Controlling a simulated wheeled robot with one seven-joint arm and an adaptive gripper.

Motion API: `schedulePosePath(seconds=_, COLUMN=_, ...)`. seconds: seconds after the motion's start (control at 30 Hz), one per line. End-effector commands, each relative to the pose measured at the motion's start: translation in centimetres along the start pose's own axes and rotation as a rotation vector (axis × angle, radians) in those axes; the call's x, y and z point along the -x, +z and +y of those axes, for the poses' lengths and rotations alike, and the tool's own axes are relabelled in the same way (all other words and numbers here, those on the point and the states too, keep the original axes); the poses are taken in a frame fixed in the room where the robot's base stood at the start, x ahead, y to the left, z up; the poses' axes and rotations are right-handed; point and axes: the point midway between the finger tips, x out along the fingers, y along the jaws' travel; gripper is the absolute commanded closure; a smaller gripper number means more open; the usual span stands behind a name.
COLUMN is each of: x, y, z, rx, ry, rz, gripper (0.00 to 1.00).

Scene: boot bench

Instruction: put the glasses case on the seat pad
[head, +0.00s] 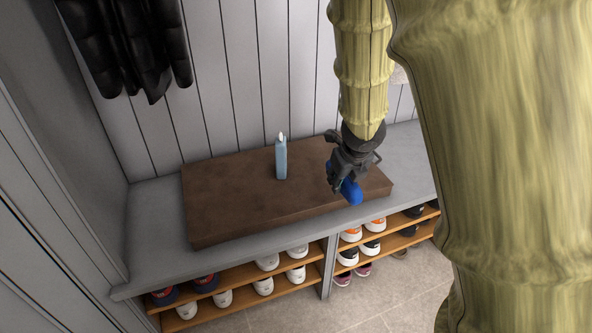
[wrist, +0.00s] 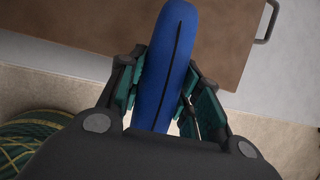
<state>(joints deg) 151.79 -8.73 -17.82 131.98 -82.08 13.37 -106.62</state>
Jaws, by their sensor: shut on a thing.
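The glasses case (head: 351,190) is blue and rounded, and it also shows in the wrist view (wrist: 164,62) with a dark seam along its length. My gripper (head: 343,180) is shut on the case, with a finger on each side of it. The seat pad (head: 230,194) is a brown slab on the grey bench. In the head view the gripper and case appear over the pad's right front part. In the wrist view the case overlaps the pad's edge (wrist: 100,65). I cannot tell whether the case touches the pad; its lower end is partly hidden by the gripper.
A light blue bottle (head: 281,158) stands upright on the pad's middle. The grey bench (head: 150,228) has shelves of shoes (head: 265,286) below. Dark clothing (head: 125,45) hangs at the back left. The pad's left part is clear. A green woven thing (wrist: 35,135) shows in the wrist view.

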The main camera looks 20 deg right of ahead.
Motion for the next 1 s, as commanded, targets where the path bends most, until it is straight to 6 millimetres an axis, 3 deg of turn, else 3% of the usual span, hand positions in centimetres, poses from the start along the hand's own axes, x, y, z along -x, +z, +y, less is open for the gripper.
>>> schedulePosePath(seconds=0.1, x=-0.6, y=2.3, z=0.2, rx=-0.001, ry=0.000, rz=0.000, gripper=0.95)
schedulePosePath(seconds=0.6, x=-4.4, y=9.8, z=1.5, rx=-0.001, ry=0.001, rz=0.000, gripper=0.95)
schedulePosePath(seconds=0.8, x=-5.6, y=11.7, z=1.9, rx=0.000, ry=0.000, rz=0.000, gripper=0.95)
schedulePosePath(seconds=1.0, x=-6.2, y=12.3, z=2.0, rx=0.000, ry=0.000, rz=0.000, gripper=0.95)
